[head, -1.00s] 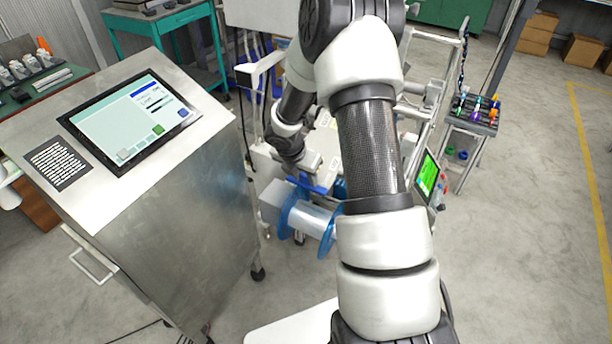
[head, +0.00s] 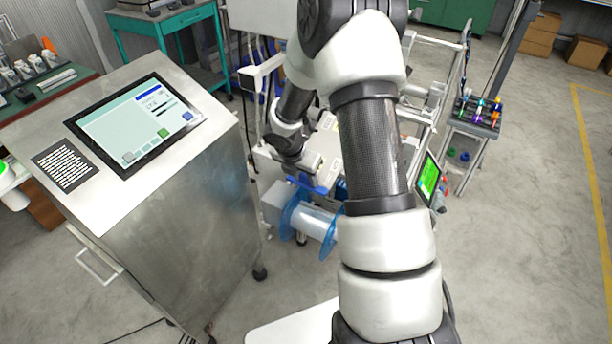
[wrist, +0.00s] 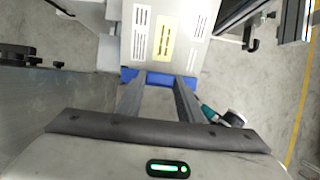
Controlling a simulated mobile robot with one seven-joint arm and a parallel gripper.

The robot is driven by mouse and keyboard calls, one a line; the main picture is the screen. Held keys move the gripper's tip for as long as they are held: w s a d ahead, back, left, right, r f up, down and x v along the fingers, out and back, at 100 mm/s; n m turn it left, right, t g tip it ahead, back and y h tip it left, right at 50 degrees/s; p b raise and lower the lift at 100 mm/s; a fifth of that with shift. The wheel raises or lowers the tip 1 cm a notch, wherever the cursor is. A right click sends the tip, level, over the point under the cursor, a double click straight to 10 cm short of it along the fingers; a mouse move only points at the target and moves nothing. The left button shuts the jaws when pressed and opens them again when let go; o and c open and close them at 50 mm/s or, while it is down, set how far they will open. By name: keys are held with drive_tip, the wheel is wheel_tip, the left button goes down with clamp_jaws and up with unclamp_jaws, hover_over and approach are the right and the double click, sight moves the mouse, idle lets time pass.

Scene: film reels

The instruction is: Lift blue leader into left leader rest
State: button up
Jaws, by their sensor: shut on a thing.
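My gripper (wrist: 159,82) is shut on a blue bar-like piece, the blue leader (wrist: 130,74), in the wrist view. The blue runs past both fingers, against the near edge of a pale machine panel (wrist: 166,30); whether it touches the panel I cannot tell. In the head view the blue leader (head: 321,189) shows at the end of my arm, just above a clear reel with blue flanges (head: 315,222). My arm hides much of the machine. I cannot make out the left leader rest.
A steel console (head: 190,190) with a touchscreen (head: 135,122) stands close on the left. A small green screen (head: 428,180) and a rack of coloured pieces (head: 477,113) are on the right.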

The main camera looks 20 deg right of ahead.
drive_tip(key=p+v, duration=0.6)
drive_tip(key=v, duration=0.4)
drive_tip(key=shift+s+a, duration=0.3)
drive_tip(key=shift+a, duration=0.1)
idle(1.0)
idle(0.3)
drive_tip(key=p+v, duration=0.6)
drive_tip(key=v, duration=0.2)
drive_tip(key=shift+s+a, duration=0.3)
drive_tip(key=shift+a, duration=0.1)
idle(0.8)
drive_tip(key=shift+w+d+f, duration=0.1)
drive_tip(key=w+d+f+p, duration=0.2)
drive_tip(key=w+d+f, duration=0.1)
drive_tip(key=w+d, duration=0.3)
drive_tip(key=shift+w+d+f, duration=0.35)
drive_tip(key=shift+w+d, duration=0.05)
drive_tip(key=shift+d, duration=1)
idle(1.0)
